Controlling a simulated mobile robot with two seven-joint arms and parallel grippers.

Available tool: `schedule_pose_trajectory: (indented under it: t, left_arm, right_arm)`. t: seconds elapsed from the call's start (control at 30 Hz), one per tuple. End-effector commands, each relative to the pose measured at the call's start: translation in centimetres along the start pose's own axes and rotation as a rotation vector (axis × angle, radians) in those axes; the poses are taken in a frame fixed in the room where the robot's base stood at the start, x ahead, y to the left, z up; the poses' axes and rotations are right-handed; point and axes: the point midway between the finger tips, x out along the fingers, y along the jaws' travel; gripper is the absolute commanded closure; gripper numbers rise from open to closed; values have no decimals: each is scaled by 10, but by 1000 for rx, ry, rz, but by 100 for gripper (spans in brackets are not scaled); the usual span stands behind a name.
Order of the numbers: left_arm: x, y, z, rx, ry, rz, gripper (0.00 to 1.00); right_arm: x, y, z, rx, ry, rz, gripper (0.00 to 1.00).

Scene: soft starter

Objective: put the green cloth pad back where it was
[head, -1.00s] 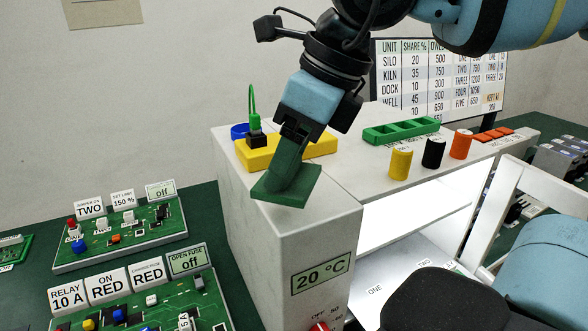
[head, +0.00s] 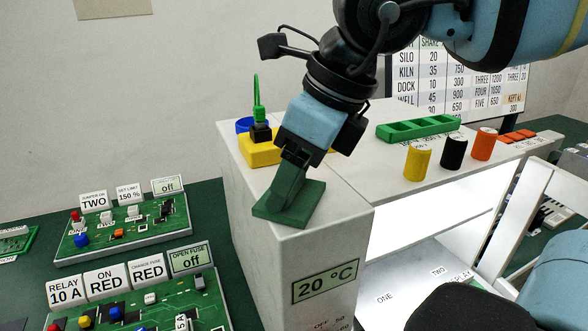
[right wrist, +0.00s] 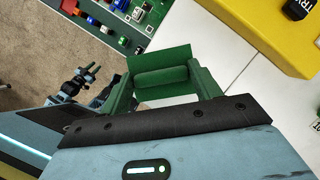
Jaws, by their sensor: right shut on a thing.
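The green cloth pad (head: 270,208) is a flat dark green square with a raised grip on top. My right gripper (head: 292,178) is shut on that grip and points down. The pad is at the left front part of the white cabinet's top (head: 340,186); I cannot tell whether it touches the surface. In the right wrist view the pad (right wrist: 160,56) shows behind its rounded grip, between the two green fingers. My left gripper is not in the head view. A small dark gripper-like shape (right wrist: 78,82) in the right wrist view seems to be it, with its jaws unclear.
A yellow block (head: 258,153) with a black plug and a blue ring stand behind the pad. A green tray (head: 418,129) and yellow, black and orange cylinders are to the right on the cabinet. Circuit boards (head: 125,228) lie on the green table at left.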

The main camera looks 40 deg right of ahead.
Motion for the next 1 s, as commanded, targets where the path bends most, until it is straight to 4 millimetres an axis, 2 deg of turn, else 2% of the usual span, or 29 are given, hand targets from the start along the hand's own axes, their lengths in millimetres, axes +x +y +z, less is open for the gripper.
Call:
schedule_pose_trajectory:
  t: [0.03, 0.2, 0.57, 0.67, 1.0]
  left_arm:
    - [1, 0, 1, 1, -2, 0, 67]
    - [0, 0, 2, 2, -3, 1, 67]
    - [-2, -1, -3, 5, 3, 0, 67]
    - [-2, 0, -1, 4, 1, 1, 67]
    - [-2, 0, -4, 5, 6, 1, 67]
  right_arm:
    - [2, 0, -1, 1, 2, 1, 35]
    - [1, 0, 0, 1, 1, 1, 16]
    - [-5, 0, 1, 0, -3, -1, 16]
    - [-16, -1, 2, 2, -4, -1, 16]
    - [-83, 0, 2, 2, -5, -2, 16]
